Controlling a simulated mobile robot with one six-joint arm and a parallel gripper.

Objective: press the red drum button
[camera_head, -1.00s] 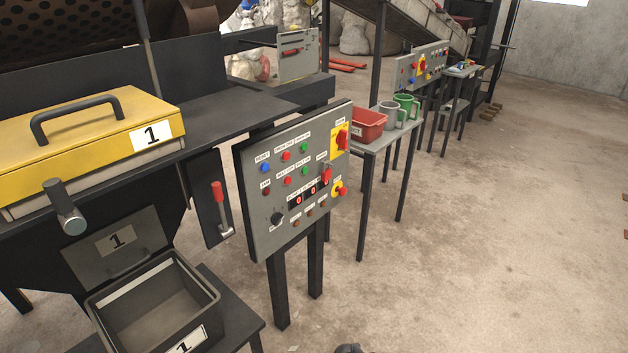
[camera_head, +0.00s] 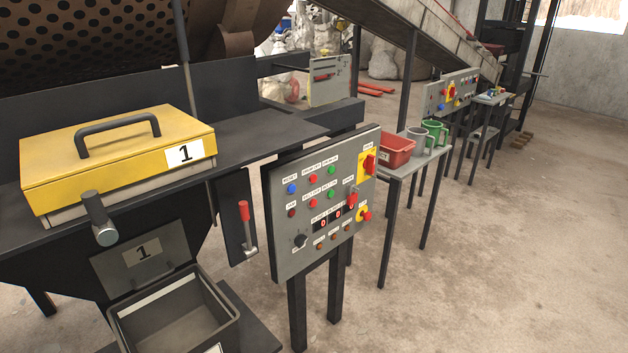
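A grey control panel (camera_head: 283,250) stands on dark legs in the middle of the camera_head view. It carries a red button (camera_head: 313,179) in the upper row, between a blue button (camera_head: 292,188) and a green button (camera_head: 332,170). A second red button (camera_head: 314,203) sits below it, beside another green button (camera_head: 332,194). The labels are too small to tell which red button is the drum's. My gripper is not in view. Nothing visibly touches the panel.
A red-handled lever (camera_head: 244,212) is left of the panel. A yellow lidded box (camera_head: 60,165) and an open grey bin (camera_head: 228,307) are farther left. A table with a red bin (camera_head: 397,150) and mugs stands behind right. The floor at right is clear.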

